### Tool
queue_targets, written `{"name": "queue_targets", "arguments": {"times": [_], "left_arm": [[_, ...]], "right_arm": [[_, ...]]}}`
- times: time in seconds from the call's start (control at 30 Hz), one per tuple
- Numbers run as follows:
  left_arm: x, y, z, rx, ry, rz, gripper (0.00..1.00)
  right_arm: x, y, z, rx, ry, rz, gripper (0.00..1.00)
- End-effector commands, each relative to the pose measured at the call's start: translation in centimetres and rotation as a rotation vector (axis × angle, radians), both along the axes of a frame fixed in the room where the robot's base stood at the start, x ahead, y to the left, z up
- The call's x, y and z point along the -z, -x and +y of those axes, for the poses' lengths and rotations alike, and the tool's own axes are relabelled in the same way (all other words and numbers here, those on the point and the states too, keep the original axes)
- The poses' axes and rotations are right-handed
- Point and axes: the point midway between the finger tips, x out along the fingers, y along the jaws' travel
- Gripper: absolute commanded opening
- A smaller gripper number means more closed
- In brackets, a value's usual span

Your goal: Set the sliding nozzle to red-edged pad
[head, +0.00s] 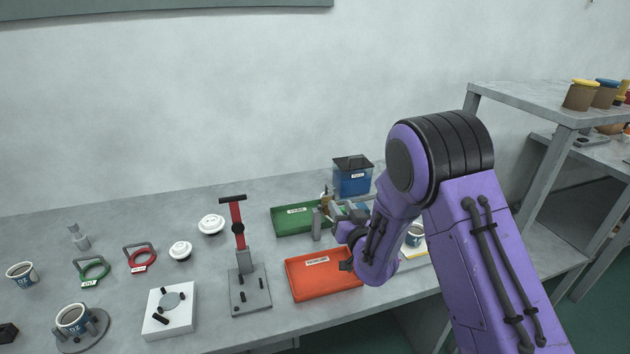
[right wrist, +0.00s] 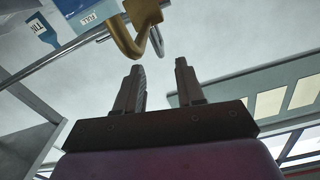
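A brass nozzle (right wrist: 135,35) hangs from a grey rail at the top of the right wrist view. My right gripper (right wrist: 160,82) is open. Its two fingers point up toward the nozzle, with a clear gap between them and nothing held. In the head view my purple right arm hides much of the nozzle's stand. A pad with a yellow edge (head: 420,252) carries a cup (head: 415,234) right of my forearm. I cannot make out a red-edged pad. My left gripper is out of view.
A blue container (head: 352,178) stands at the back. A green tray (head: 294,219) and an orange tray (head: 310,285) lie left of my right arm. A red-handled press (head: 239,235), lids, rings and cups stand further left. A raised shelf (head: 530,100) is at right.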

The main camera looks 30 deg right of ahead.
Motion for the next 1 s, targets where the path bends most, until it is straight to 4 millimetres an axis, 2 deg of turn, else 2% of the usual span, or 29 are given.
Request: {"name": "queue_targets", "arguments": {"times": [0.17, 0.4, 0.5, 0.67, 0.9, 0.93, 1.0], "left_arm": [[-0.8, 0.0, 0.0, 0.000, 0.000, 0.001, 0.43], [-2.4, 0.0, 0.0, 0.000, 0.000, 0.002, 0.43], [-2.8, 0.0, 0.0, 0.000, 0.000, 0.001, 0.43], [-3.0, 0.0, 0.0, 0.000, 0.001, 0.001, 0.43], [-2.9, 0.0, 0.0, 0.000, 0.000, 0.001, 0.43], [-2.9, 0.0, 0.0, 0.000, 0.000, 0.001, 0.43], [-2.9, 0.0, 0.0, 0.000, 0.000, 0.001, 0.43]], "right_arm": [[-0.2, -2.2, 0.1, -0.010, 0.000, 0.000, 0.38], [-0.2, -7.9, -0.6, -0.017, -0.002, -0.002, 0.38], [-0.1, -9.5, -1.1, -0.017, 0.000, 0.001, 0.38], [0.0, -10.7, -1.5, -0.015, -0.001, 0.000, 0.38], [0.0, -10.9, -1.6, -0.014, -0.001, -0.001, 0.38], [0.0, -10.9, -1.6, -0.014, -0.001, -0.001, 0.35], [0.1, -10.8, -1.6, -0.014, -0.001, -0.001, 0.12]]}}
